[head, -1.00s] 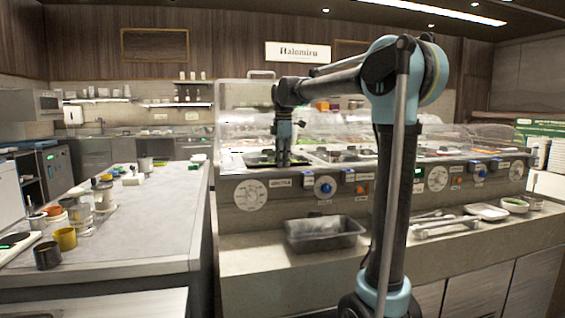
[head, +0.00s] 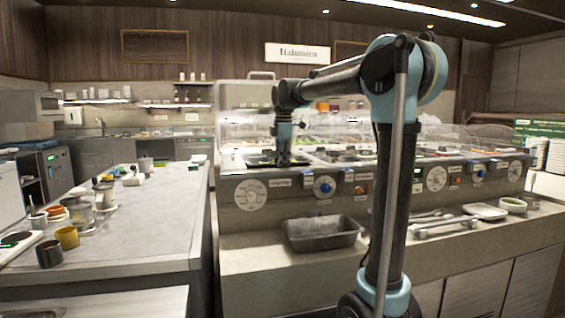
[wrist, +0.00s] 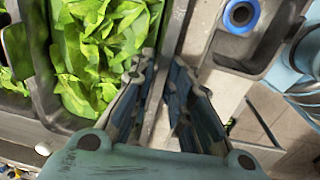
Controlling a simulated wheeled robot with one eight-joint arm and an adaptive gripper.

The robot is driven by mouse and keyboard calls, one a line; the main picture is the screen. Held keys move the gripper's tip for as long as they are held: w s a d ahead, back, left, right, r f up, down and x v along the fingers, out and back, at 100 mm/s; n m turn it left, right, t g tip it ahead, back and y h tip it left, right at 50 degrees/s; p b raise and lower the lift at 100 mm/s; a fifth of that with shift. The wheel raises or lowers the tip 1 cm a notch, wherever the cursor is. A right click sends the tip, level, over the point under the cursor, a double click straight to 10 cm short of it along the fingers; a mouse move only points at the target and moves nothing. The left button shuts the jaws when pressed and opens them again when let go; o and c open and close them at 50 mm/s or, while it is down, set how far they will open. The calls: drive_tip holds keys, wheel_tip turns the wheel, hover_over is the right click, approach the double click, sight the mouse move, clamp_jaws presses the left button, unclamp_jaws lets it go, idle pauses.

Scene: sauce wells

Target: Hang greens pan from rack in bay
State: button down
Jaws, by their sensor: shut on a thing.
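The greens pan (wrist: 62,115) is a grey metal pan full of bright green leaves, at the upper left of the wrist view. In the head view the pan (head: 262,160) shows only as a low rim at the left end of the counter's top, mostly hidden by my gripper. My gripper (wrist: 165,62) points down and is shut on the pan's right-hand wall, its dark ribbed fingers on either side. It also shows in the head view (head: 283,163). The bay and its rack edges under the pan are mostly hidden, so I cannot tell whether the rim rests on them.
An empty dark metal pan (head: 322,235) sits on the front ledge. Tongs (head: 440,226) and a white tray (head: 485,211) lie to the right. A clear guard (head: 245,105) rises behind the bays. The control panel with dials (head: 325,186) fronts the counter.

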drive_tip(key=shift+f, duration=0.25)
drive_tip(key=c, duration=1.4)
unclamp_jaws()
drive_tip(key=shift+f, duration=0.1)
drive_tip(key=shift+w+f, duration=0.35)
drive_tip(key=shift+w, duration=0.25)
drive_tip(key=shift+s+r, duration=0.25)
drive_tip(key=shift+s, duration=0.05)
wheel_tip(320, 180, up, 12)
drive_tip(key=shift+s+d, duration=0.15)
drive_tip(key=shift+s, duration=0.15)
